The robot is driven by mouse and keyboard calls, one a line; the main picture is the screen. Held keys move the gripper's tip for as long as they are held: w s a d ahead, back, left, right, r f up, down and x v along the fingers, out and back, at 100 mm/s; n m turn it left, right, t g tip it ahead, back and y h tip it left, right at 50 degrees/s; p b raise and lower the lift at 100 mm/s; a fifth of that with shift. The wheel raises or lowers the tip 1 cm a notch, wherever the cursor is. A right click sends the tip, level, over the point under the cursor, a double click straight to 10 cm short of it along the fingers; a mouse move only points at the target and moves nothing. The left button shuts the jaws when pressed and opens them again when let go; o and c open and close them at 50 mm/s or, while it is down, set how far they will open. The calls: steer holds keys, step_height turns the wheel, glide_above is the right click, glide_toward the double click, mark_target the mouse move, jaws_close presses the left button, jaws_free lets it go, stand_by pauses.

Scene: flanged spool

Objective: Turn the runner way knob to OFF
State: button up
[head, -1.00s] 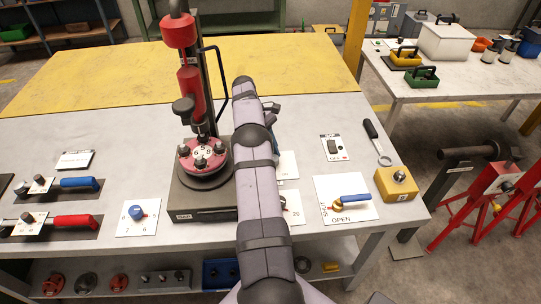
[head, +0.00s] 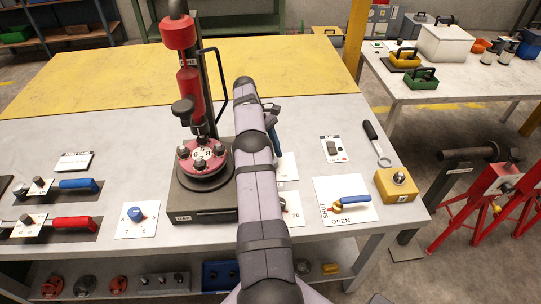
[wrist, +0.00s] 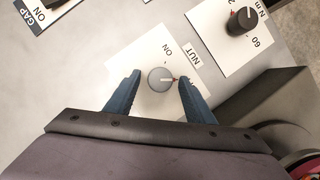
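A grey round knob (wrist: 160,78) sits on a white plate (wrist: 145,52) in the wrist view. The plate reads ON, and a label beside it reads NUT, with the rest hidden. The knob's white pointer line faces right, towards a red mark next to the right finger. My gripper (wrist: 159,76) is open, with one blue finger on each side of the knob and a small gap on both sides. In the head view my arm hides the knob; one blue finger of my gripper (head: 274,120) shows beside the arm.
A black dial (wrist: 243,19) marked N m stands near the knob's plate. A switch plate (head: 333,149) and a blue-handled valve (head: 350,203) lie to the right in the head view. A red press (head: 190,90) stands close left of my arm.

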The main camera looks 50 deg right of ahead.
steer(key=shift+r+b, duration=0.3)
steer(key=shift+r, duration=0.25)
step_height(320, 180, up, 7)
steer(key=shift+r+p, duration=0.15)
steer(key=shift+p, duration=0.75)
steer(key=shift+r+p, duration=0.8)
steer(key=shift+p, duration=0.05)
